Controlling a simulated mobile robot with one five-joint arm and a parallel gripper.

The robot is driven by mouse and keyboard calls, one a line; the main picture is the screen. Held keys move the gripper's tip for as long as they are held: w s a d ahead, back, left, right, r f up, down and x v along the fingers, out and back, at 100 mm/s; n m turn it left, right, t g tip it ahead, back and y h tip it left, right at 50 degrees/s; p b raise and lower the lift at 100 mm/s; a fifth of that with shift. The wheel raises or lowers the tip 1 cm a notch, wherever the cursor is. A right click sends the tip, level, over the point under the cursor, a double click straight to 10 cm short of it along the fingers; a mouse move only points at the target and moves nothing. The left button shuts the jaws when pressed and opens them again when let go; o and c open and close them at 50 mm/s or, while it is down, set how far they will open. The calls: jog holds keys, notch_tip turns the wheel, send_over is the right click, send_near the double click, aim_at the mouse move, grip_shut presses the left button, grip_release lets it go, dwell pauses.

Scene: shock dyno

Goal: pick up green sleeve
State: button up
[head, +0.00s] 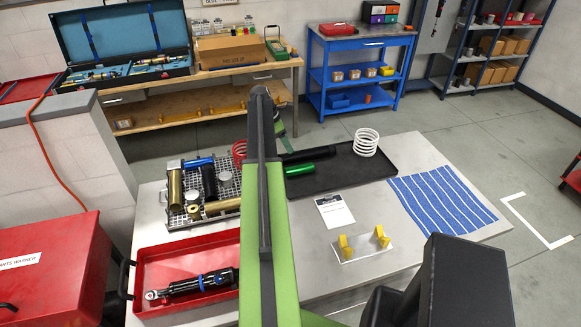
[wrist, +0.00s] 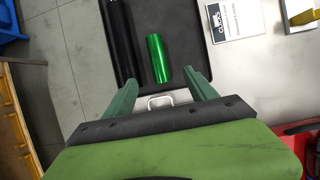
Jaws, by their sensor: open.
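The green sleeve (head: 300,170) is a short shiny metallic tube lying on a black tray (head: 345,181) on the steel table. In the wrist view the green sleeve (wrist: 158,59) lies ahead of my gripper (wrist: 160,88), lined up between its two spread fingers. My gripper is open and empty, apart from the sleeve. In the head view my green arm hides most of the gripper and the tray's left part. A black tube (wrist: 122,45) lies on the tray just left of the sleeve in the wrist view.
A white spring (head: 366,143) stands at the tray's back right. A wire rack (head: 236,203) with several parts and a red tray (head: 190,255) with a shock are left of my arm. A paper card (head: 335,210), yellow holders (head: 362,244) and a blue striped mat (head: 440,203) lie right.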

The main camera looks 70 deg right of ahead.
jog(key=b, duration=1.1)
send_near(298, 166)
jog(key=x, duration=0.5)
jog(key=shift+a, duration=0.4)
jog(key=shift+s+d+f, duration=0.15)
jog(key=shift+s+f, duration=0.05)
jog(key=shift+s, duration=0.05)
jog(key=b+x, duration=0.5)
jog(key=shift+w+d+f, duration=0.15)
jog(key=shift+w+d, duration=0.05)
jog(key=shift+r, duration=0.2)
grip_shut()
